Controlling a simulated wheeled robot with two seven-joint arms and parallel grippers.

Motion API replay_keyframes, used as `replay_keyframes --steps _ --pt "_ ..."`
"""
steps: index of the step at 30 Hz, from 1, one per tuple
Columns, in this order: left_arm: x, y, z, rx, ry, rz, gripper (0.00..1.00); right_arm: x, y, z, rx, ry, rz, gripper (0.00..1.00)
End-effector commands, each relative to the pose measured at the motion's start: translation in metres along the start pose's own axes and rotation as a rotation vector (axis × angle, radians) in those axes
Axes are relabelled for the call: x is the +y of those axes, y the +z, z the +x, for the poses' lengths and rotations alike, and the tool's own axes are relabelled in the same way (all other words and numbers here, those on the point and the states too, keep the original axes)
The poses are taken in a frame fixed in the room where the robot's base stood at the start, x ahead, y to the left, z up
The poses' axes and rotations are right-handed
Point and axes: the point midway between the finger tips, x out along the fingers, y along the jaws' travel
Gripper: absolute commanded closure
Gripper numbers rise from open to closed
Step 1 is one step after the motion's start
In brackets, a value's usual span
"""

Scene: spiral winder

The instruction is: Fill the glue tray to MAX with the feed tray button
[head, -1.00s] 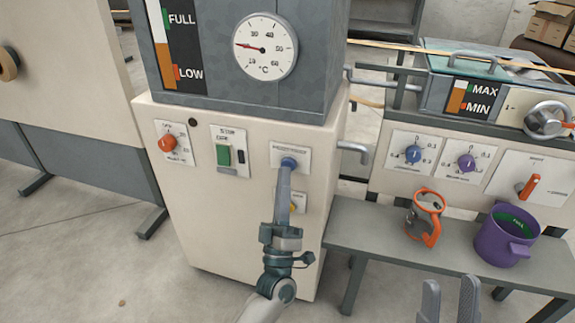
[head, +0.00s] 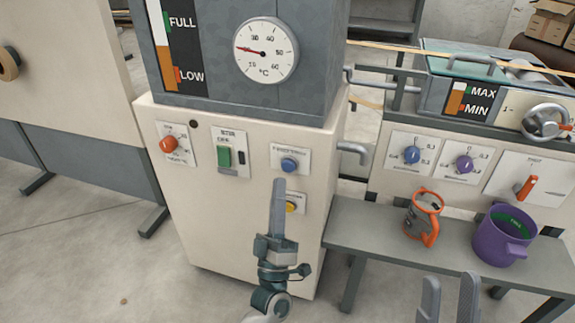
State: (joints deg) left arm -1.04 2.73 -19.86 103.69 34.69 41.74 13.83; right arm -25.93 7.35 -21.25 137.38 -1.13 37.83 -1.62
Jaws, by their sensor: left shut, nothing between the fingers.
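A blue button (head: 289,165) sits on a white plate on the cream cabinet front; its label is too small to read. A yellow button (head: 291,207) is below it, partly hidden by my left gripper. My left gripper (head: 279,181) is shut and empty, its tip just below the blue button and apart from it in the picture. The glue tray (head: 436,95) is at upper right, with a MAX/MIN gauge (head: 456,101) showing a brown column below a white part; the exact level is hard to read. My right gripper (head: 449,284) is open and empty at the bottom edge.
The grey tank (head: 215,75) above has a FULL/LOW gauge and a dial (head: 266,48). A green switch (head: 224,157) and an orange knob (head: 167,144) are left of the blue button. An orange-handled cup (head: 424,218) and a purple mug (head: 503,235) stand on the bench (head: 372,232).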

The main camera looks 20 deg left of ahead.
Motion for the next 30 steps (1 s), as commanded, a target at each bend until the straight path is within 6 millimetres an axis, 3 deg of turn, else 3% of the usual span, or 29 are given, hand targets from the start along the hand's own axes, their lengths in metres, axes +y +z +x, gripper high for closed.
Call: replay_keyframes --steps 10,30 --pt "0.012 -0.012 -0.016 -0.001 0.0 -0.001 1.0 0.0 -0.004 0.007 -0.001 0.0 0.001 0.69" --pt "0.012 -0.012 -0.016 0.0 0.001 -0.001 1.0 0.0 -0.004 0.006 -0.001 0.0 0.001 0.69"
